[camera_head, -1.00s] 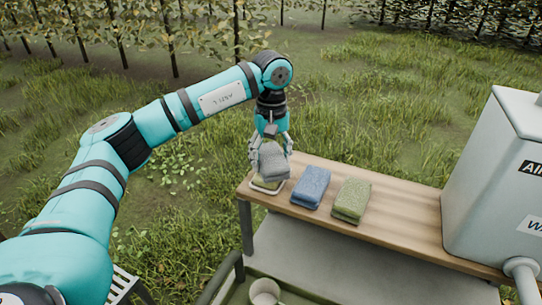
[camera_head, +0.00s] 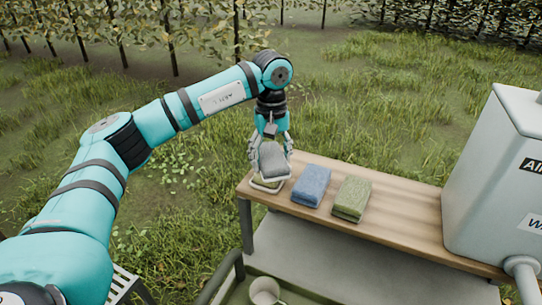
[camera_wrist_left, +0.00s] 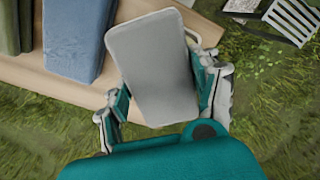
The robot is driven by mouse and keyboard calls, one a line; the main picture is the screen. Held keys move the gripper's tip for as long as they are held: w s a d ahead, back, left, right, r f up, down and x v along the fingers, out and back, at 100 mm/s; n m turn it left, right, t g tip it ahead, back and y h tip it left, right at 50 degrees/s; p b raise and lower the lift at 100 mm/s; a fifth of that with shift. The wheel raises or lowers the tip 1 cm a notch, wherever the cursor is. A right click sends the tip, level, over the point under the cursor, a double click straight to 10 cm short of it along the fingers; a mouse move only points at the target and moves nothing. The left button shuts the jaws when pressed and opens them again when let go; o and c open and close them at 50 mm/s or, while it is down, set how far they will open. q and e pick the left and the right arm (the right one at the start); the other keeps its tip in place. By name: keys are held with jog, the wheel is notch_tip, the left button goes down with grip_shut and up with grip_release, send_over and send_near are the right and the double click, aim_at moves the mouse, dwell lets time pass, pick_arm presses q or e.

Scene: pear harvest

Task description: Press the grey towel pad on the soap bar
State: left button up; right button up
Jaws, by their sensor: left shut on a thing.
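The grey towel pad (camera_head: 272,158) is held between the fingers of my left gripper (camera_head: 271,164) at the left end of the wooden table. In the left wrist view the pad (camera_wrist_left: 150,65) fills the space between the fingers and looks flat. Directly below it is a white-rimmed dish (camera_head: 269,189) on the table. A narrow greenish strip shows between pad and dish rim, perhaps the soap bar; the rest is hidden. I cannot tell whether the pad touches it. My right gripper is not in view.
A blue folded towel (camera_head: 311,185) lies just right of the dish, and a green one (camera_head: 350,198) beyond it. A grey tank (camera_head: 495,190) stands at the right end of the table (camera_head: 410,225). A white cup (camera_head: 265,290) sits below in front.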

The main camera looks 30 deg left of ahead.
aim_at(271, 155)
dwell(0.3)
pick_arm(q)
jog(key=shift+r+p, duration=2.4)
jog(key=shift+r, duration=1.05)
jog(key=shift+f, duration=0.1)
